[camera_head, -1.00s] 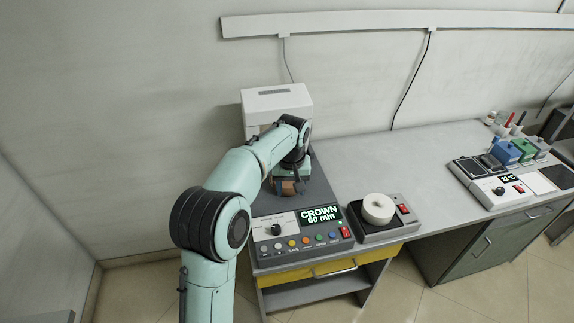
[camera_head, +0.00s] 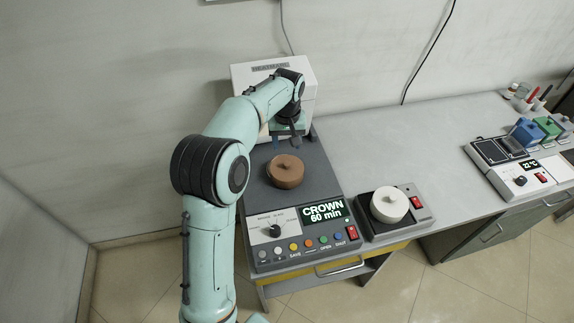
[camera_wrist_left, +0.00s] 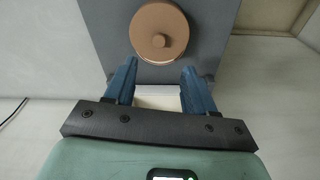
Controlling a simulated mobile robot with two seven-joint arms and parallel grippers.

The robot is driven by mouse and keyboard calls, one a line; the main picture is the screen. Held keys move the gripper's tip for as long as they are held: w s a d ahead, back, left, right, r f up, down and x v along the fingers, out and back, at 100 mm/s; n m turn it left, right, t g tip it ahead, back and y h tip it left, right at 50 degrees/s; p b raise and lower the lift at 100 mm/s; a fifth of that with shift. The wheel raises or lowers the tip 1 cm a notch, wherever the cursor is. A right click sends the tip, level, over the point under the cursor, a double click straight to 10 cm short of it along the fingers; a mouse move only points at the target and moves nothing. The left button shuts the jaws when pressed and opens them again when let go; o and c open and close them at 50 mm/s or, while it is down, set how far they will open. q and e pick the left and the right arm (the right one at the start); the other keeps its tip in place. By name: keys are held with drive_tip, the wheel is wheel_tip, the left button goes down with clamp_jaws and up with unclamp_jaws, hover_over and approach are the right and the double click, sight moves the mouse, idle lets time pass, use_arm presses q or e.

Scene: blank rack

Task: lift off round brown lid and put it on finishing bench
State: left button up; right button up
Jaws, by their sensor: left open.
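The round brown lid (camera_head: 285,171) with a small knob lies on the grey top of the machine with the CROWN display (camera_head: 325,212). It also shows in the left wrist view (camera_wrist_left: 160,31), just beyond the fingertips. My left gripper (camera_head: 296,141) is behind and above the lid, near the white box at the back. In the left wrist view its two blue fingers (camera_wrist_left: 158,76) are apart, with nothing between them. My right gripper is not in view. I cannot tell which surface is the finishing bench; a long grey worktop (camera_head: 400,143) runs to the right.
A white round piece (camera_head: 389,204) sits on a small dark unit right of the machine. A white box (camera_head: 250,78) stands at the back. Farther right are a device (camera_head: 520,182) and blue and green blocks (camera_head: 527,132). The worktop between is clear.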

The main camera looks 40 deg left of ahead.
use_arm(q)
hover_over(287, 163)
drive_tip(key=s, duration=0.1)
drive_tip(key=f, duration=0.4)
drive_tip(key=shift+s+d+f, duration=0.1)
drive_tip(key=shift+d+f, duration=0.2)
drive_tip(key=shift+w+a+f, duration=0.1)
drive_tip(key=shift+w+f, duration=0.1)
drive_tip(key=shift+f, duration=0.75)
drive_tip(key=shift+w+a+f, duration=0.1)
drive_tip(key=shift+w+f, duration=0.05)
drive_tip(key=shift+f, duration=0.85)
drive_tip(key=shift+w+a+f, duration=0.1)
drive_tip(key=shift+w+f, duration=0.1)
drive_tip(key=shift+f, duration=0.75)
clamp_jaws()
